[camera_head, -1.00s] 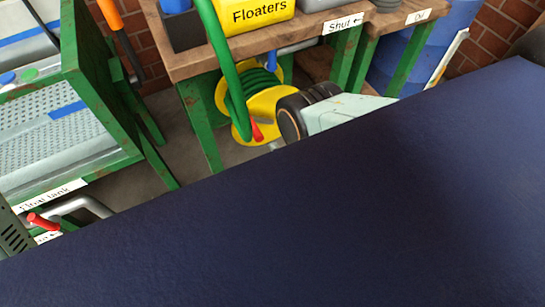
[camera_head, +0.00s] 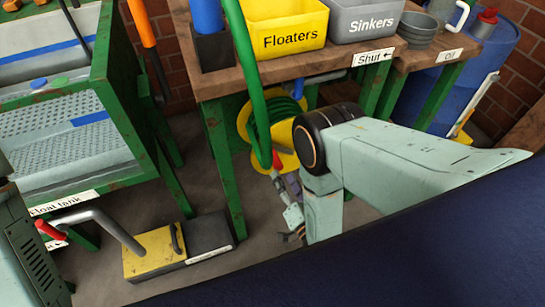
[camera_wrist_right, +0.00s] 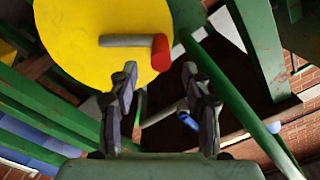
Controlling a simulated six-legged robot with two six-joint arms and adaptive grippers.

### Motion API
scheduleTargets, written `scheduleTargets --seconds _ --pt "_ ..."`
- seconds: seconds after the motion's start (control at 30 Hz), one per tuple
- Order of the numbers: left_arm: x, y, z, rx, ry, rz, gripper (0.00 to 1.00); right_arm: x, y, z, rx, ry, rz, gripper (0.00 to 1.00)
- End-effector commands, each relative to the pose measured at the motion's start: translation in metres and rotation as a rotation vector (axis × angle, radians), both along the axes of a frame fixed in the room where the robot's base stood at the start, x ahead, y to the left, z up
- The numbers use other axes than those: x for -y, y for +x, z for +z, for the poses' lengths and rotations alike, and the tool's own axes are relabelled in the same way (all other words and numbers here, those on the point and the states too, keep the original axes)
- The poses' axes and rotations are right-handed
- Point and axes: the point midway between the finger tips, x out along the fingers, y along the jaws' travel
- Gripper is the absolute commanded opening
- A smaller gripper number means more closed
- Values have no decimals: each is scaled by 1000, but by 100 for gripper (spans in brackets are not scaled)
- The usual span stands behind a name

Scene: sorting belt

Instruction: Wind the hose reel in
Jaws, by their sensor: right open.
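The hose reel has yellow discs (camera_head: 289,160) with green hose (camera_head: 258,120) wound between them. It sits under the wooden bench, partly hidden by my right arm. In the right wrist view its yellow disc (camera_wrist_right: 90,40) fills the upper left, with a grey crank handle (camera_wrist_right: 125,41) ending in a red knob (camera_wrist_right: 160,52). The red knob also shows in the head view (camera_head: 277,161). My right gripper (camera_head: 284,181) is open and empty, just in front of the reel. In the wrist view its fingertips (camera_wrist_right: 159,72) stand either side of the knob's line, apart from it. My left gripper is out of view.
The bench (camera_head: 285,60) carries a yellow Floaters bin (camera_head: 285,15) and a grey Sinkers bin (camera_head: 365,22); its green legs (camera_head: 222,165) flank the reel. A green float tank (camera_head: 125,80) stands left. A yellow-topped block (camera_head: 150,255) with a bent pipe is on the floor.

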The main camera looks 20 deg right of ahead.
Motion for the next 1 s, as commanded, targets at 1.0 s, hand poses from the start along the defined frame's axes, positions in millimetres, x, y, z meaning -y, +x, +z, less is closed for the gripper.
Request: scheduleTargets --seconds 1.0 --pt "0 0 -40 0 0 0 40 -3 54 1 38 -1009 -2 48"
